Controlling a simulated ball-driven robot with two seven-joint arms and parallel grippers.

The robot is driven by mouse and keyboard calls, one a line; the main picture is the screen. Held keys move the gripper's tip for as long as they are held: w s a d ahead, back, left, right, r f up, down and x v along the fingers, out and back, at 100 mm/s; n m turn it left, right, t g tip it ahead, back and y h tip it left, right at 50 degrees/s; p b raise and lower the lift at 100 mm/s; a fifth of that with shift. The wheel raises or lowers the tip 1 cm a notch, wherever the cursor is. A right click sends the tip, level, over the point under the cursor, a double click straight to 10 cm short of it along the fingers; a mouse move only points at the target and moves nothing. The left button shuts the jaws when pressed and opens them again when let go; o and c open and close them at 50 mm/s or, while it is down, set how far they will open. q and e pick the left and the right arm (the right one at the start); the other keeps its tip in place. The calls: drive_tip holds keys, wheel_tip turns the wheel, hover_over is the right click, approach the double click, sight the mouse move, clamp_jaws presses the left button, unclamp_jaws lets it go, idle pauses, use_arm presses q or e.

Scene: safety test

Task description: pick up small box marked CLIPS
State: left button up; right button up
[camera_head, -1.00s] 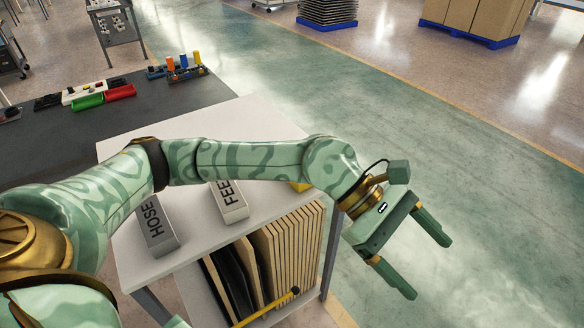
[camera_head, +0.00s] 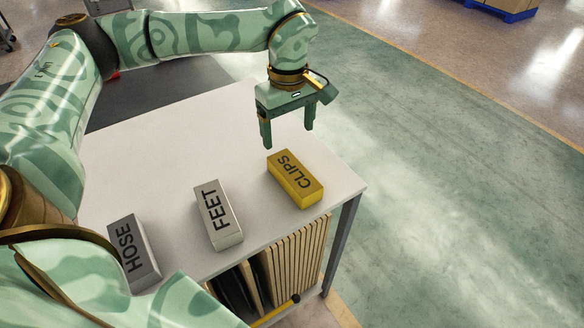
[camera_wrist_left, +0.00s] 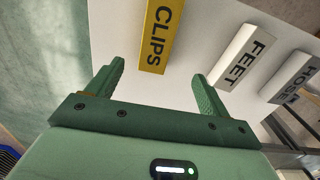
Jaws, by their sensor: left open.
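The small yellow box marked CLIPS (camera_head: 295,179) lies on the white table top, near its right front corner. It also shows in the left wrist view (camera_wrist_left: 158,38), ahead of and between the two fingers, with a gap to them. My left gripper (camera_head: 288,138) is open and empty, with its fingers pointing down, above the table and behind the yellow box. It also shows in the left wrist view (camera_wrist_left: 157,88). My right gripper is not in view.
A light box marked FEET (camera_head: 217,215) and a grey box marked HOSE (camera_head: 134,254) lie left of the yellow box on the white table (camera_head: 160,130). Upright boards (camera_head: 298,252) stand on the shelf below. The floor right of the table is clear.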

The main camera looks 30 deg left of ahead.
use_arm(q)
drive_tip(key=b, duration=0.1)
hover_over(294, 172)
wheel_tip(294, 172, down, 5)
drive_tip(key=shift+s+f, duration=0.1)
drive_tip(key=shift+s, duration=0.05)
wheel_tip(294, 172, down, 3)
drive_tip(key=shift+a+r+b, duration=0.1)
drive_tip(key=shift+b, duration=0.4)
drive_tip(key=shift+a+f, duration=0.15)
drive_tip(key=shift+f, duration=0.7)
drive_tip(key=f, duration=0.1)
drive_tip(key=f+b, duration=0.1)
drive_tip(key=f, duration=0.1)
drive_tip(key=f+b, duration=0.1)
drive_tip(key=shift+w+f, duration=0.25)
drive_tip(key=shift+d+r, duration=0.15)
drive_tip(key=shift+d, duration=0.05)
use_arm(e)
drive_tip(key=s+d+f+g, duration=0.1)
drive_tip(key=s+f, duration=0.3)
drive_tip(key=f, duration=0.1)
use_arm(q)
drive_tip(key=c, duration=1)
drive_tip(key=shift+c, duration=0.6)
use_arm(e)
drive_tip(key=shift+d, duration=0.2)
